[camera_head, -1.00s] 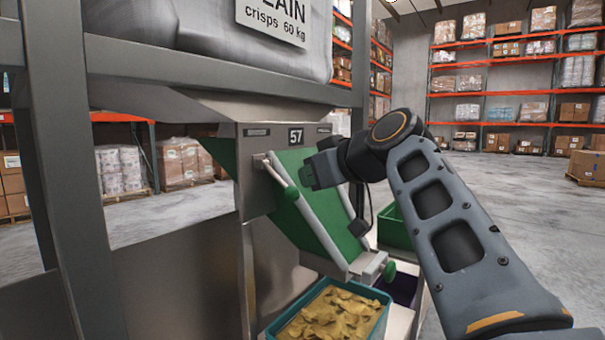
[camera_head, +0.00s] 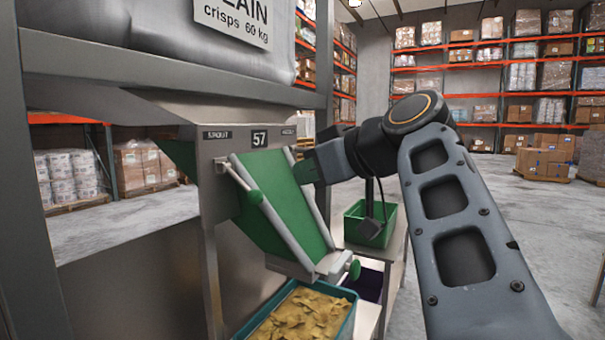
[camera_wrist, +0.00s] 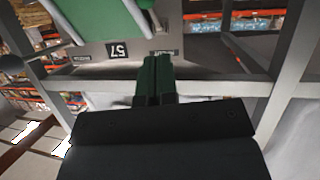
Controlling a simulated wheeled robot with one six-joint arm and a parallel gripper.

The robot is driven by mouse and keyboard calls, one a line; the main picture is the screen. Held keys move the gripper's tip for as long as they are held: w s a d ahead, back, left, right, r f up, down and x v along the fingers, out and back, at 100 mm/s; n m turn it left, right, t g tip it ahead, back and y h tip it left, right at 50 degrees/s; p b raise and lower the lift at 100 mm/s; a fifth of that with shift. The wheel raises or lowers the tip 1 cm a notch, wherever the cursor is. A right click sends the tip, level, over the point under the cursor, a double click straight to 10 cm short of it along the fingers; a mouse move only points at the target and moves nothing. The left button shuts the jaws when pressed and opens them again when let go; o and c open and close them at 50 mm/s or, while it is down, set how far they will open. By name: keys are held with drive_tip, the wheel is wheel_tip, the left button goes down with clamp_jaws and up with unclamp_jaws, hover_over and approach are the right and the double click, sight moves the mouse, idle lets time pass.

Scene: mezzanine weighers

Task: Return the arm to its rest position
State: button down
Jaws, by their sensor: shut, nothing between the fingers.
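My gripper (camera_wrist: 152,80) is shut and empty in the wrist view, its two green fingers side by side in front of the weigher's steel front with the number 57 plate (camera_wrist: 116,50). In the head view my arm reaches in from the lower right, and the green end of my gripper (camera_head: 303,172) shows just right of the green chute (camera_head: 270,205). I cannot tell there whether it touches the chute's side rail.
A teal crate of crisps (camera_head: 345,328) stands below the chute. A green bin (camera_head: 355,228) stands on a shelf behind my arm. A steel frame post (camera_head: 35,130) rises at the left. Open floor lies at the right, before pallet racks (camera_head: 500,70).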

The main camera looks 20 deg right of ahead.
drive_tip(key=s+a+f+m+g+h+p, duration=0.2)
drive_tip(key=s+f+m+g+h+p, duration=0.1)
drive_tip(key=f+p, duration=0.6)
drive_tip(key=s+a+f+m+g+h+p, duration=0.2)
drive_tip(key=f+g+p, duration=0.3)
drive_tip(key=f+p, duration=0.5)
wheel_tip(320, 180, down, 3)
drive_tip(key=shift+s+f+m+h, duration=0.15)
drive_tip(key=shift+s+m+h, duration=0.3)
drive_tip(key=shift+s, duration=0.35)
